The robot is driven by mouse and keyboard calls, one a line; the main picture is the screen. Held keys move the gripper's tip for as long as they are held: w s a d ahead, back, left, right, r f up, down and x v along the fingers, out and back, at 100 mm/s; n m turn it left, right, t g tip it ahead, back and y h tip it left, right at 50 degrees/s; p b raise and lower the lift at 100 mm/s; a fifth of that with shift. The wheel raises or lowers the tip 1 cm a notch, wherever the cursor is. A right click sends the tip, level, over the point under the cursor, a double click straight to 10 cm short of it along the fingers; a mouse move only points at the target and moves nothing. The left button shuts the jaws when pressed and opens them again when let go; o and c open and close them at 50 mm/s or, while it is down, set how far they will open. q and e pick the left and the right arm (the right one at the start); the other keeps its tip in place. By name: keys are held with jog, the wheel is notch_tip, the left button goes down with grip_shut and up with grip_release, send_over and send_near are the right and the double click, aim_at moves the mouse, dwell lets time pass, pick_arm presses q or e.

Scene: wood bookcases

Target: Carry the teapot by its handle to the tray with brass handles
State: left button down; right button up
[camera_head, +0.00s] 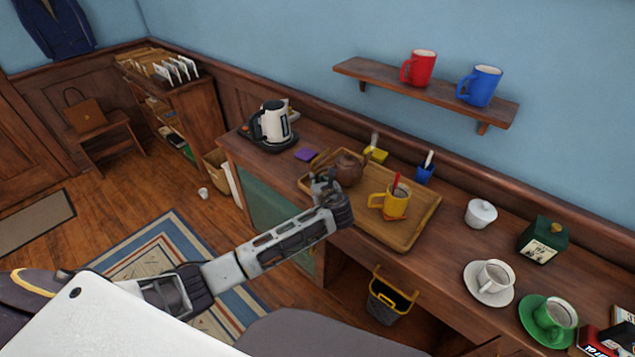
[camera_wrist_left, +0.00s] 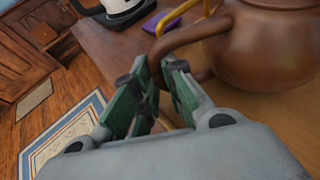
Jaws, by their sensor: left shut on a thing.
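The brown teapot (camera_head: 348,168) is over the left end of the wooden tray (camera_head: 416,223) on the counter. Whether it rests on the tray or hangs just above it, I cannot tell. My left gripper (camera_head: 324,187) is shut on the teapot's handle. In the left wrist view the fingers (camera_wrist_left: 158,85) close on the curved handle (camera_wrist_left: 172,42), and the teapot's round body (camera_wrist_left: 262,45) is at the right. A gold-coloured bar (camera_wrist_left: 174,17), perhaps a tray handle, shows behind the teapot's handle. My right gripper is out of view.
A yellow mug (camera_head: 384,202) stands on the tray. A kettle (camera_head: 272,122) and purple block (camera_head: 306,154) are to the left; a blue pen cup (camera_head: 424,173) is behind. A white lidded pot (camera_head: 481,213), cups and a green tin (camera_head: 543,241) are to the right.

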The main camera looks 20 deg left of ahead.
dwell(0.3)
pick_arm(q)
jog(key=c, duration=1.8)
grip_release()
jog(key=shift+f, duration=0.1)
jog(key=shift+c, duration=0.2)
jog(key=o, duration=0.4)
jog(key=shift+c, duration=0.2)
jog(key=v, duration=1.2)
jog(key=shift+r, duration=0.2)
jog(key=shift+f, duration=0.1)
